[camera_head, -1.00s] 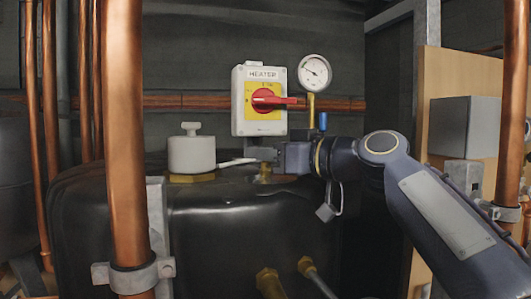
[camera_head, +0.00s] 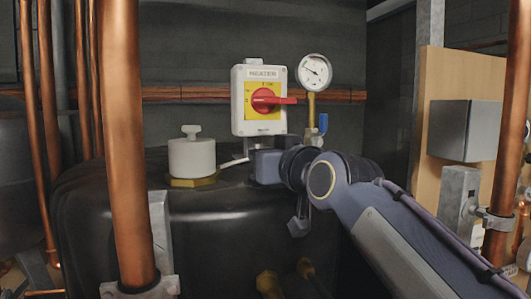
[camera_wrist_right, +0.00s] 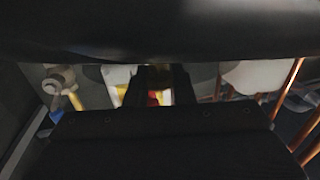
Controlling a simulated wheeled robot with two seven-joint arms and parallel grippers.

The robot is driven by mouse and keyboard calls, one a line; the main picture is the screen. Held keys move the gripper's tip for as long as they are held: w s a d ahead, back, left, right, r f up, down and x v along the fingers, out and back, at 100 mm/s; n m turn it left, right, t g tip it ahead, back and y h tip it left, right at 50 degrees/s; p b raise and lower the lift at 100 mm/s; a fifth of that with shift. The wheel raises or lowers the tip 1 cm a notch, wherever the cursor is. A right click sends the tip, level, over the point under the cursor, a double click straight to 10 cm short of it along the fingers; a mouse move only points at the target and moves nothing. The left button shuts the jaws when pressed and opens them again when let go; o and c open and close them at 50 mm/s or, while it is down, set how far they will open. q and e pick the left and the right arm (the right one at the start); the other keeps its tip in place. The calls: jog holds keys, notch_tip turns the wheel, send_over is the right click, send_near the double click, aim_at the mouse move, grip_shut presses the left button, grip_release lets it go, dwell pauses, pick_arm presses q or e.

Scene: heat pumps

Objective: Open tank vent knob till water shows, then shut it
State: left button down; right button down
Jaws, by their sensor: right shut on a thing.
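The black tank (camera_head: 240,220) stands in the middle of the head view. A white cylinder with a small T-shaped top (camera_head: 191,153) sits on it in a brass base. My right gripper (camera_head: 254,162) is low over the tank top, right of that cylinder. It is shut on a small brownish piece (camera_wrist_right: 157,73), seen between the fingers in the right wrist view; the gripper body hides it in the head view. I cannot make out its turn. A thin white tube (camera_head: 233,163) lies left of the gripper. No water shows. My left gripper is out of view.
A heater switch box with a red handle (camera_head: 266,99) and a round gauge (camera_head: 314,72) are just above and behind my gripper. A blue-handled valve (camera_head: 322,123) is close to my wrist. A thick copper pipe (camera_head: 126,150) stands in front at left.

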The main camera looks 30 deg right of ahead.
dwell(0.3)
jog(key=c, duration=1.3)
grip_release()
jog(key=shift+s, duration=0.25)
jog(key=s+b, duration=0.1)
jog(key=s, duration=0.1)
jog(key=s+b, duration=0.1)
jog(key=s, duration=0.1)
jog(key=s+b, duration=0.1)
jog(key=s, duration=0.1)
jog(key=shift+s+a+f, duration=0.1)
jog(key=shift+s+a, duration=0.15)
jog(key=shift+s, duration=0.45)
